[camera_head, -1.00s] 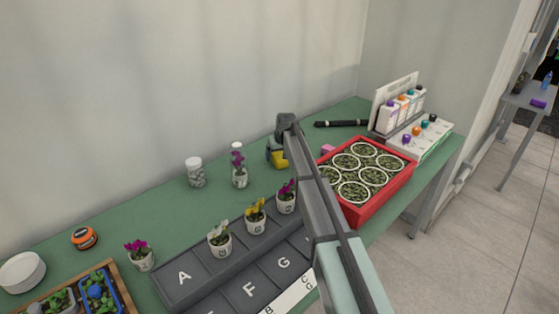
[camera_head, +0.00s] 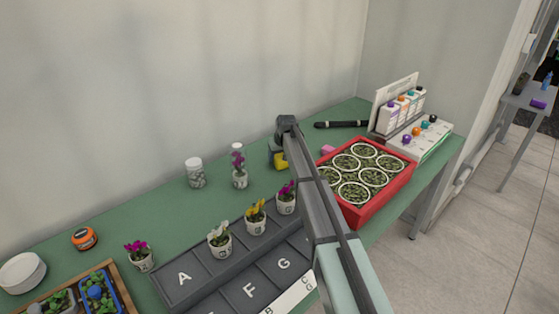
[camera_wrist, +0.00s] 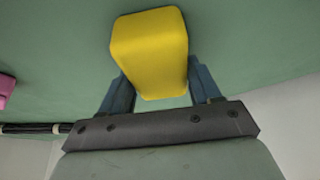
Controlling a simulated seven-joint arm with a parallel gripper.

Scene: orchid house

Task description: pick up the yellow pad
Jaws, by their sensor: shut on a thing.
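The yellow pad (camera_wrist: 150,50) is a rounded yellow block. In the wrist view it sits between the two blue-grey fingers of my gripper (camera_wrist: 160,90), which are shut on it. In the head view part of the yellow pad (camera_head: 281,160) shows beside my arm, with my gripper (camera_head: 276,156) at it; my arm hides the rest. I cannot tell whether the pad touches the green table or is slightly above it.
A red tray (camera_head: 408,178) of round pots stands right of my arm, with a pink block (camera_head: 327,150) near its corner. A black pen-like rod (camera_head: 341,124) lies behind. Potted flowers and a lettered grey rack (camera_head: 183,279) stand in front left. A clear jar (camera_head: 195,175) is left.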

